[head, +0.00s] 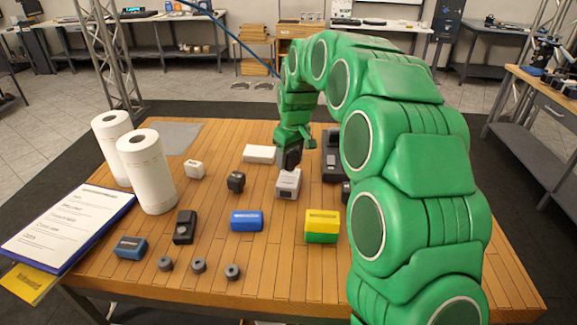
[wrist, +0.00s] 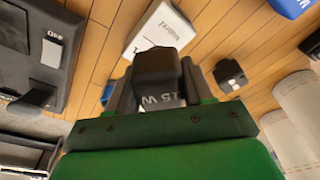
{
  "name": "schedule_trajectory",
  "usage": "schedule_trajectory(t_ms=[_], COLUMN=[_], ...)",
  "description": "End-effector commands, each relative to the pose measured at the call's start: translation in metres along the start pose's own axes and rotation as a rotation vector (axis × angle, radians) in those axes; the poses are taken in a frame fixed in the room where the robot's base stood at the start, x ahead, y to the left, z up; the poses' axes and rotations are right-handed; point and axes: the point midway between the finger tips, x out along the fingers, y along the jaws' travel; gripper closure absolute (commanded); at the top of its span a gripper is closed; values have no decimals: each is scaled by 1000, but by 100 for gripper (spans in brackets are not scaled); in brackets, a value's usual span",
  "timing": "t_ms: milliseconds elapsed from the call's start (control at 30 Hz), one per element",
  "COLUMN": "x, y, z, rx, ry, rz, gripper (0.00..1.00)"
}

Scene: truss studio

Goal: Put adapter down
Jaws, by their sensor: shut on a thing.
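The adapter (wrist: 157,72) is a black block with "15 W" lettering, held between the two fingers of my gripper (wrist: 157,90) in the wrist view. In the head view my gripper (head: 291,148) points down over the wooden table, with the dark adapter (head: 292,158) at its tip. It is just behind a light grey box-shaped device (head: 288,184), which hides what lies below. I cannot tell whether the adapter touches the table.
A white box (head: 259,154) and a small black cube-like item (head: 236,181) lie left of my gripper. A black device (head: 331,160) stands close on the right. Blue (head: 247,221) and yellow-green (head: 322,226) boxes are nearer the front. Paper rolls (head: 147,172) stand left.

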Motion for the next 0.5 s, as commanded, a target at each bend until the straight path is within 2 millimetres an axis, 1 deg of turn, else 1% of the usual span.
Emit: schedule_trajectory(t_ms=[167, 233, 400, 500], x=[5, 10, 33, 38], y=[2, 3, 3, 3], z=[-3, -5, -2, -1], rx=[0, 0, 0, 0], ry=[0, 0, 2, 2], rz=[0, 0, 0, 1], gripper=[83, 83, 83, 83])
